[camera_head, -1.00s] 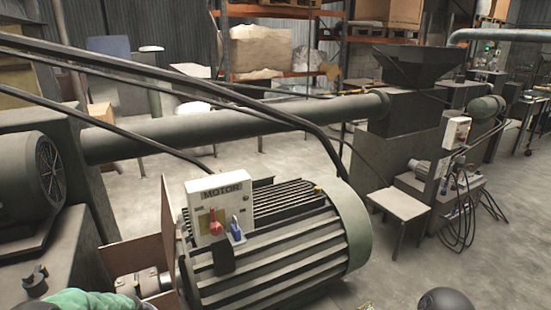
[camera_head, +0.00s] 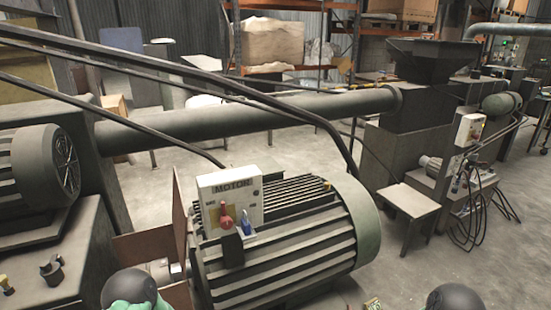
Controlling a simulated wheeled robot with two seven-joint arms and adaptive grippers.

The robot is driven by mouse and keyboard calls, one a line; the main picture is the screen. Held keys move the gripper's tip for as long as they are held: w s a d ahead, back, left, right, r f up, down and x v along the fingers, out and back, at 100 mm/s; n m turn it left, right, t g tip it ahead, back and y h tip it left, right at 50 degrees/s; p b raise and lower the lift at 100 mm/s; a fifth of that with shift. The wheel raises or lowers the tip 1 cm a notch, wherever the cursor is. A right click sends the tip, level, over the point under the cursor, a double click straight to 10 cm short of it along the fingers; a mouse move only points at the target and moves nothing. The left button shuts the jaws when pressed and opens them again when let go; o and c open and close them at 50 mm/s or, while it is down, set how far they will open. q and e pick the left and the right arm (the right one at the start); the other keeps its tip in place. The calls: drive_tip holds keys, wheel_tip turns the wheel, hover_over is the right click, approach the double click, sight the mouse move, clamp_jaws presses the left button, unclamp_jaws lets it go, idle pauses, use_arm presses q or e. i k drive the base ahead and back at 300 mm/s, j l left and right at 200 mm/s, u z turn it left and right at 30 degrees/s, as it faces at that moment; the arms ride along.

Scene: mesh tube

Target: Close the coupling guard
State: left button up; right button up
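The coupling guard shows as brown plates (camera_head: 150,245) just left of the motor (camera_head: 290,245). One plate stands upright against the motor's left end. The guard appears open, since a light metal part of the coupling (camera_head: 160,270) shows between the plates. The lower part of the guard is partly hidden behind a dark and green rounded part of my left arm at the bottom edge. Another dark rounded part of mine shows at the bottom right. Neither gripper's fingertips can be seen.
A white MOTOR box (camera_head: 230,200) with a red and a blue switch sits on the motor. A dark machine block (camera_head: 50,255) stands at the left. Black cables cross above the motor. A small grey table (camera_head: 408,200) stands to the right on open floor.

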sight(184, 231)
drive_tip(key=u, duration=1.25)
